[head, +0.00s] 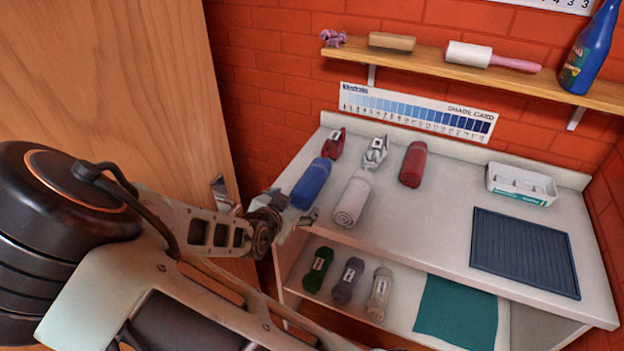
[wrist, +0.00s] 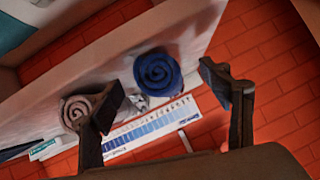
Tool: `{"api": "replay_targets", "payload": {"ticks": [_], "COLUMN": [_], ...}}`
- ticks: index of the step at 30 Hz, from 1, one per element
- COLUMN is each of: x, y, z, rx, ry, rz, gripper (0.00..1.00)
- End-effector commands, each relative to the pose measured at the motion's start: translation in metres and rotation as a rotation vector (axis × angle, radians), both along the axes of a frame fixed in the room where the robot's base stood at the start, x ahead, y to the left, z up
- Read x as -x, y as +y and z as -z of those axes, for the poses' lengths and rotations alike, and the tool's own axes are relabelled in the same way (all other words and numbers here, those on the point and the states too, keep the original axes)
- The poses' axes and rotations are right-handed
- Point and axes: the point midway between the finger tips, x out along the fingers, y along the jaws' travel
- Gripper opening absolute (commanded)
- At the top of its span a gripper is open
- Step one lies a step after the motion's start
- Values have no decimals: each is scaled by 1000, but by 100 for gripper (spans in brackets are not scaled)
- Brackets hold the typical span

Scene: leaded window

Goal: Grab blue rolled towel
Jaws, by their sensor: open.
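The blue rolled towel (head: 312,183) lies on the white counter at its left end, its rolled end facing the front edge. In the wrist view the spiral end of the blue towel (wrist: 158,73) shows between my two fingers. My gripper (head: 292,220) is open and empty, just in front of the counter's left front edge. In the wrist view my gripper (wrist: 160,84) has its fingers apart on either side of the blue towel's end. No contact between the fingers and the towel can be made out.
A whitish rolled towel (head: 352,200) lies close to the right of the blue one. A red roll (head: 413,164) is further right, and a red item (head: 334,143) is behind. A wooden panel (head: 110,90) stands left. Yarn skeins (head: 348,280) lie on the lower shelf.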

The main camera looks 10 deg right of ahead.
Motion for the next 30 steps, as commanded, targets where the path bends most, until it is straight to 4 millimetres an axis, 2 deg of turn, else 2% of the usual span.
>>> {"api": "replay_targets", "payload": {"ticks": [6,9,19,26,30], "x": [-8,-13,-47,-56,-67], "y": [-5,-7,-27,-33,-43], "z": [-18,-21,-6,-1,5], "rx": [93,103,104,104,104], "ry": [-123,-142,-144,-142,-142], "rz": [9,12,13,11,13], "gripper": [71,71,71,71,71]}}
